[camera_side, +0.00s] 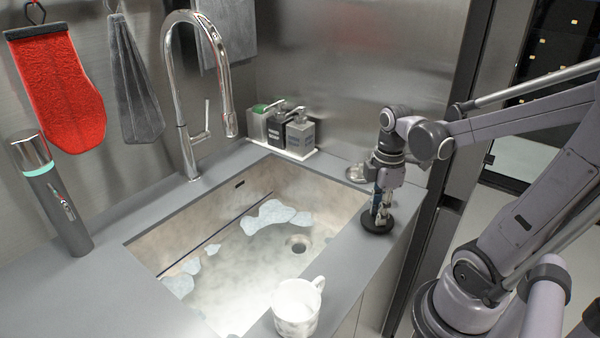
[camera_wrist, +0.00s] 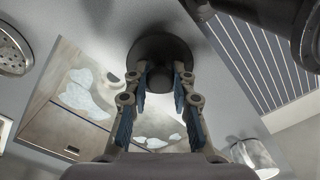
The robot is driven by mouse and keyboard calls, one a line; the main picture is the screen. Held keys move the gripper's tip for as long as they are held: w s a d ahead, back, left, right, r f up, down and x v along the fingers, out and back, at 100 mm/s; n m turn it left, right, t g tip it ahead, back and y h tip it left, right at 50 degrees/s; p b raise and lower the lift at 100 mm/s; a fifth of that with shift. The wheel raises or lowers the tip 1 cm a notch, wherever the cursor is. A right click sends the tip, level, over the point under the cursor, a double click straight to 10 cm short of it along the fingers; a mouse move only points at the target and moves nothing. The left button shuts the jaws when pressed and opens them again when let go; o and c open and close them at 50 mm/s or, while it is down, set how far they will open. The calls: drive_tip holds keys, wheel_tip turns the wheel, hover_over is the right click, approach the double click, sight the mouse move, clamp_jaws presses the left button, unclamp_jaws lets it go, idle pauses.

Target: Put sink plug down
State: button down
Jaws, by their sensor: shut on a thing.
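The sink plug (camera_side: 376,223) is a flat black disc at the grey counter on the right side of the sink (camera_side: 178,240). My gripper (camera_side: 381,203) points down from above and is shut on the plug's upright knob. In the wrist view the plug (camera_wrist: 152,45) is a dark disc beyond the fingertips, and my gripper (camera_wrist: 160,77) has one finger on each side of its knob. The disc looks level and at or very near the counter top; I cannot tell whether it touches. The sink drain (camera_side: 298,243) is open and uncovered.
A white mug (camera_side: 297,306) stands at the sink's front edge. A round metal strainer (camera_side: 356,173) and soap dispensers (camera_side: 300,133) stand behind the plug. The tap (camera_side: 190,100) rises at the back. Foam patches (camera_side: 268,214) lie in the sink.

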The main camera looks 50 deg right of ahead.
drive_tip(key=shift+f, duration=0.25)
drive_tip(key=c, duration=1.1)
unclamp_jaws()
drive_tip(key=shift+r, duration=0.1)
wheel_tip(320, 180, up, 12)
drive_tip(key=shift+w+a+f+m+t, duration=0.9)
drive_tip(key=shift+w+a+m+t, duration=0.45)
drive_tip(key=shift+a, duration=0.8)
drive_tip(key=shift+w+a+f+m+t, duration=1.05)
drive_tip(key=shift+a+m, duration=0.6)
drive_tip(key=shift+a, duration=0.55)
drive_tip(key=shift+w+a+f+m+t, duration=0.8)
drive_tip(key=shift+w+a+m+t, duration=0.6)
drive_tip(key=shift+a, duration=0.75)
drive_tip(key=shift+s, duration=0.15)
